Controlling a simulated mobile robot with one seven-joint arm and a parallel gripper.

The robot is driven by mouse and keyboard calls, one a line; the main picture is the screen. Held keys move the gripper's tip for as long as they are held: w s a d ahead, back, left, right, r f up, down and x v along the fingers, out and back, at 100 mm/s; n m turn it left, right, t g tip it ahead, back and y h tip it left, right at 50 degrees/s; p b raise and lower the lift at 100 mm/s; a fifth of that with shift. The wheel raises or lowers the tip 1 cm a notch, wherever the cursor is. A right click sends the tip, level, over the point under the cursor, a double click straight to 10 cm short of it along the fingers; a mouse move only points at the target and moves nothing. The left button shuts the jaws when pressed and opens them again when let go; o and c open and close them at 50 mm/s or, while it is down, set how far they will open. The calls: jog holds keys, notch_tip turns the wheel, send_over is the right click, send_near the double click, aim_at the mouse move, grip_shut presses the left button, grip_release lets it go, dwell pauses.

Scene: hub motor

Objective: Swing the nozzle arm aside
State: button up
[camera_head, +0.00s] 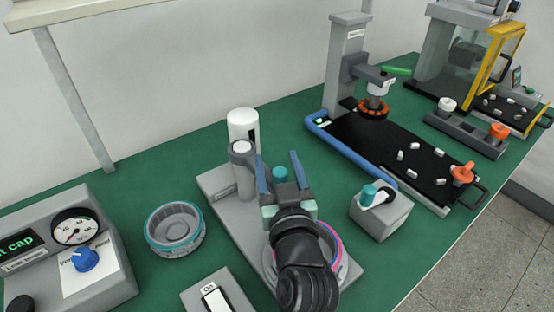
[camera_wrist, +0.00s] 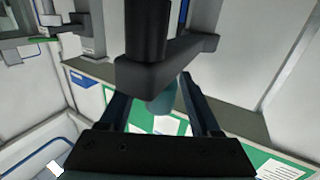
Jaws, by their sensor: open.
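The nozzle station has a grey post (camera_head: 243,172) on a grey base plate (camera_head: 222,200). A teal nozzle tip (camera_head: 280,174) shows between my gripper's fingers. My gripper (camera_head: 277,157) is open, with one finger on either side of the teal part. In the wrist view, a dark grey arm (camera_wrist: 170,62) crosses ahead of my gripper (camera_wrist: 155,92), and the teal nozzle (camera_wrist: 163,98) hangs below it between the open fingers. I cannot tell whether a finger touches it. A pink and blue ring (camera_head: 334,240) on the base plate is partly hidden by my arm.
A white cylinder (camera_head: 242,124) stands behind the post. A grey box with a teal knob (camera_head: 388,213) is close on the right. A teal-rimmed round part (camera_head: 175,229) and a gauge box (camera_head: 75,250) are left. Green table (camera_head: 180,160) is bare behind them.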

jog(key=shift+w+a, duration=0.1)
jog(key=shift+w, duration=0.15)
grip_shut()
dwell(1.4)
